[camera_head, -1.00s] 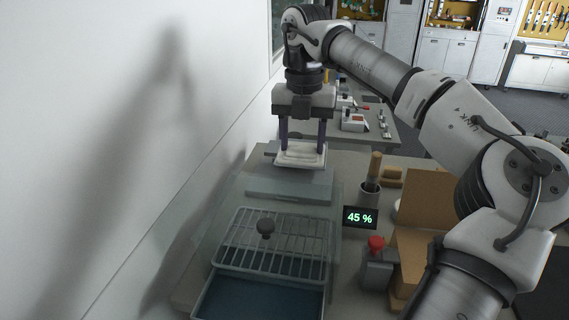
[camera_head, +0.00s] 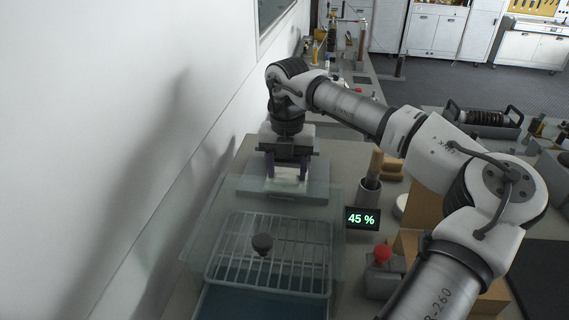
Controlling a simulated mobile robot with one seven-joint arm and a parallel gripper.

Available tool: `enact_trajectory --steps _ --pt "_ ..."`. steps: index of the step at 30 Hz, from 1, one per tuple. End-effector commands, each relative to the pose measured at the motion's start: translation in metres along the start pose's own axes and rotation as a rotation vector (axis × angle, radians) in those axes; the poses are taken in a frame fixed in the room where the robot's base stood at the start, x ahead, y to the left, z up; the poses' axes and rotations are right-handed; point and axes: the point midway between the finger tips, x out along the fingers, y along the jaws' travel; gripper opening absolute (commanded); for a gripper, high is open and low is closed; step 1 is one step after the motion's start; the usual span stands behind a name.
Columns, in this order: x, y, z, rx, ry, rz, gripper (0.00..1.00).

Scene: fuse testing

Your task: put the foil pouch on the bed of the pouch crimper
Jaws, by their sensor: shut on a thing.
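My gripper (camera_head: 287,176) points down at the far end of the bench, with its two dark purple fingers on either side of a pale, flat thing. This looks like the foil pouch (camera_head: 286,174), and the gripper is shut on it. The pouch is small in view and partly covered by the fingers. It is over or at a flat grey plate (camera_head: 242,186) behind the clear box. I cannot tell whether it touches the plate, or whether this plate is the bed of the pouch crimper.
A clear box with a wire rack (camera_head: 285,232) and a dark round knob (camera_head: 262,243) stands in front. A display reading 45 % (camera_head: 361,218) is at its right, near a grey cup (camera_head: 368,194) and a red-knobbed device (camera_head: 381,255). A white wall closes the left.

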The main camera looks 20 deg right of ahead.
Motion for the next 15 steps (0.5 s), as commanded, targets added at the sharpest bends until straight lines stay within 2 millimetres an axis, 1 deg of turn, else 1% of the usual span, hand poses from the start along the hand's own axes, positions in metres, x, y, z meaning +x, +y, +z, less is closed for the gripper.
enact_trajectory --steps 3,5,8,12,13,15 --pt "0.010 0.000 0.000 0.000 0.000 0.001 0.27" --pt "0.011 0.001 0.002 0.000 -0.001 0.001 0.27" --pt "0.009 0.005 0.015 0.001 0.000 0.003 0.27" --pt "0.009 0.011 0.037 0.001 0.000 0.001 0.27" --pt "0.010 0.013 0.040 0.001 0.000 0.002 0.27" --pt "0.019 0.011 0.038 0.000 0.002 0.001 0.27"
